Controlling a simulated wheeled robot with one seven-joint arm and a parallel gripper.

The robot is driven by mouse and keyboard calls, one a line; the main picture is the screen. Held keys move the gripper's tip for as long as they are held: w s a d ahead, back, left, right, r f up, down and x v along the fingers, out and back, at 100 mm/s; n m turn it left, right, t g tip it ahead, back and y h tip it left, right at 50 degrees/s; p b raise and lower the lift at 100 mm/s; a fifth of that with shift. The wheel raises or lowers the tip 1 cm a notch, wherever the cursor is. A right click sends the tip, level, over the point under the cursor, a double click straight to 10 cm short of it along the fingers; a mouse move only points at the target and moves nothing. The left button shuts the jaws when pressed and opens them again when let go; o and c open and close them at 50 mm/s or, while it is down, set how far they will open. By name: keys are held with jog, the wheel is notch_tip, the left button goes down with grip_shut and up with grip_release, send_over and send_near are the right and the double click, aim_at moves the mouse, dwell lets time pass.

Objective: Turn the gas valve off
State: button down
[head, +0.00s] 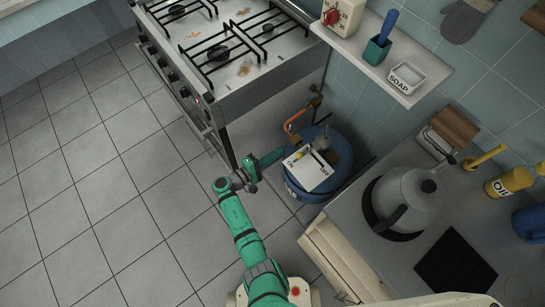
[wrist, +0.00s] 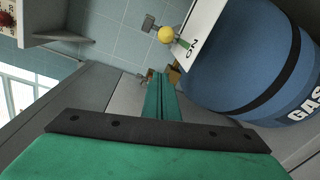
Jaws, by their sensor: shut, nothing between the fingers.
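The blue gas bottle (head: 341,178) stands on the floor between the stove and the counter. It also shows in the wrist view (wrist: 250,65), with "GAS" lettering. A white card (head: 312,174) with ON and OFF ends lies over its top. The valve lever (head: 300,154) has a yellow tip and lies near the card's ON end. In the wrist view the lever's yellow ball (wrist: 166,34) is beside the ON lettering. My gripper (head: 279,155) is shut and empty, just left of the card, apart from the lever. Its closed fingers show in the wrist view (wrist: 158,82).
An orange hose (head: 292,122) runs behind the bottle toward the wall. The stove (head: 235,50) stands at upper left, and the counter with a kettle (head: 405,195) at right. A shelf (head: 385,65) holds a timer, a green cup and a soap dish. The tiled floor at left is clear.

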aim_at(290, 157)
jog(key=shift+s+d+r, duration=0.15)
jog(key=shift+s+d, duration=0.05)
jog(key=shift+d, duration=1.2)
jog(key=shift+s+d+r, duration=0.15)
jog(key=shift+d, duration=1.25)
jog(key=shift+d, duration=0.1)
